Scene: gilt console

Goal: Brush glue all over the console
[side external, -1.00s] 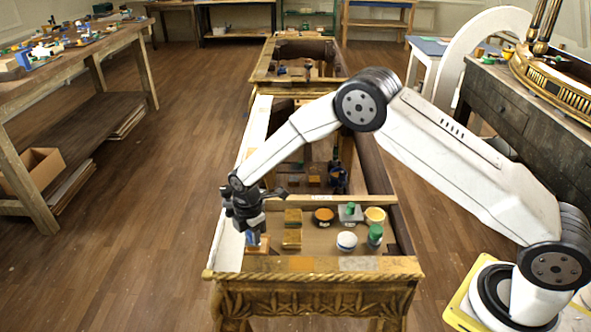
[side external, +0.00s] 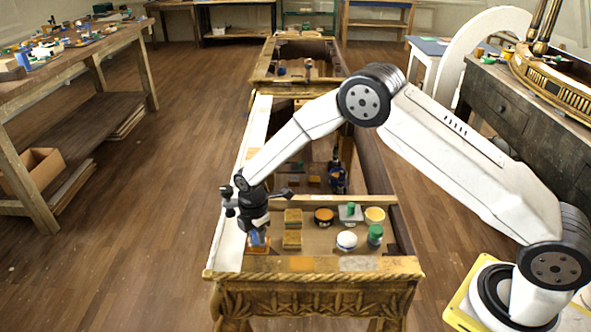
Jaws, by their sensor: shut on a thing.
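The gilt console (side external: 315,296) has a carved front and an open frame running away from the camera. Its left rail (side external: 229,248) is white, while the front edge and far parts are gold. My gripper (side external: 256,227) points down over the near left corner of the frame, beside the white rail. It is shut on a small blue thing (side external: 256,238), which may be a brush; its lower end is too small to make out. An orange-brown patch or block (side external: 259,250) shows directly below; I cannot tell whether they touch.
A cluttered workbench (side external: 85,60) is at left. A dark cabinet (side external: 510,107) is at right.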

